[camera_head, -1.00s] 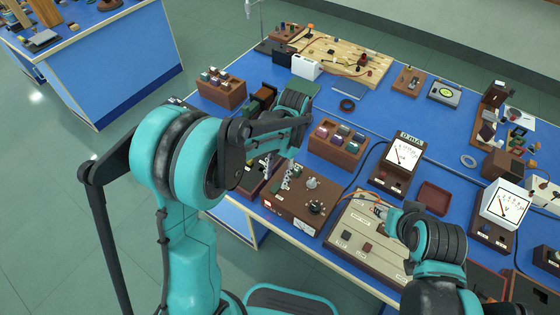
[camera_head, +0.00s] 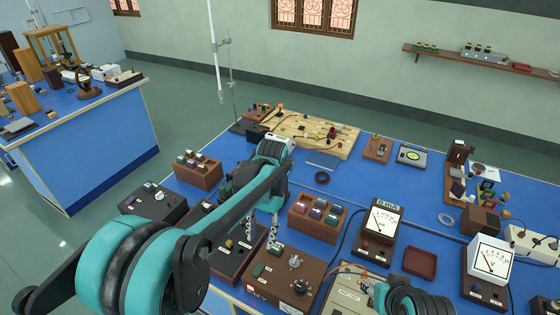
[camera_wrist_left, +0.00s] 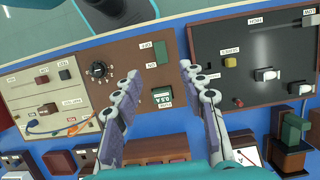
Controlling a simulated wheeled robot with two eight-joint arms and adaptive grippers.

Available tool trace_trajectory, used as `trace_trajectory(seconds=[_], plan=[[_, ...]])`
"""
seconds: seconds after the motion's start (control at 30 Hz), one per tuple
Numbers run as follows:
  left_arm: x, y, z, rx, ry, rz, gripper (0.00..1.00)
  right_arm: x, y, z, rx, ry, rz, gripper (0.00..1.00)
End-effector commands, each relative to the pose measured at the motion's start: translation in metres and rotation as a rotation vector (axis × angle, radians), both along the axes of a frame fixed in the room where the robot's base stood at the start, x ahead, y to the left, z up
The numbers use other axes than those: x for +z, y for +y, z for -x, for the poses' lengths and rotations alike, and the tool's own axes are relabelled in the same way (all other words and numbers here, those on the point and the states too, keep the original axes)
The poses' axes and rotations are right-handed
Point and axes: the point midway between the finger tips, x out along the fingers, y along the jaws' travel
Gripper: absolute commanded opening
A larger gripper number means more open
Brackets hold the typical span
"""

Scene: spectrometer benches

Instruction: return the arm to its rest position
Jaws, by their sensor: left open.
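My left gripper (camera_head: 262,232) hangs in the middle of the head view, fingers pointing down over the bench. In the left wrist view its two fingers (camera_wrist_left: 160,76) are spread apart with nothing between them. They are above a brown box with a round knob and a green switch (camera_wrist_left: 149,58), which also shows in the head view (camera_head: 268,278). A black panel box (camera_wrist_left: 262,55) lies to the right in the wrist view. Of my right arm only a teal and dark wrist part shows at the bottom edge of the head view; its fingers are not seen.
The blue bench is crowded. An open-topped brown box of coloured parts (camera_head: 318,217), two meters (camera_head: 380,222) (camera_head: 490,262), a red tray (camera_head: 420,262) and a wooden board (camera_head: 310,135) stand on it. A thin metal stand (camera_head: 233,95) rises behind. Bare blue surface shows mid-bench.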

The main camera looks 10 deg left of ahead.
Motion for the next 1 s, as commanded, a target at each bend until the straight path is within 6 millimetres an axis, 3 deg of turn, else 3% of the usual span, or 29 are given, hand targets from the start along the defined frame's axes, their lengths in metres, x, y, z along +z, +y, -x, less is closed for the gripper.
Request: trace_trajectory(seconds=[0.27, 0.53, 0.8, 1.0], plan=[[0.011, 0.009, 0.016, 0.032, -0.094, 0.015, 0.41, -0.003, 0.000, 0.000, 0.000, 0.000, 0.000, 0.42], [0.027, 0.032, 0.065, 0.146, -0.414, 0.068, 0.41, -0.012, 0.000, 0.000, 0.000, 0.000, 0.000, 0.42], [0.017, 0.048, 0.111, 0.261, -0.729, 0.125, 0.41, -0.020, 0.000, 0.000, 0.000, 0.000, 0.000, 0.42], [0.007, 0.054, 0.126, 0.312, -0.872, 0.153, 0.41, -0.023, 0.000, 0.000, 0.000, 0.000, 0.000, 0.42]])
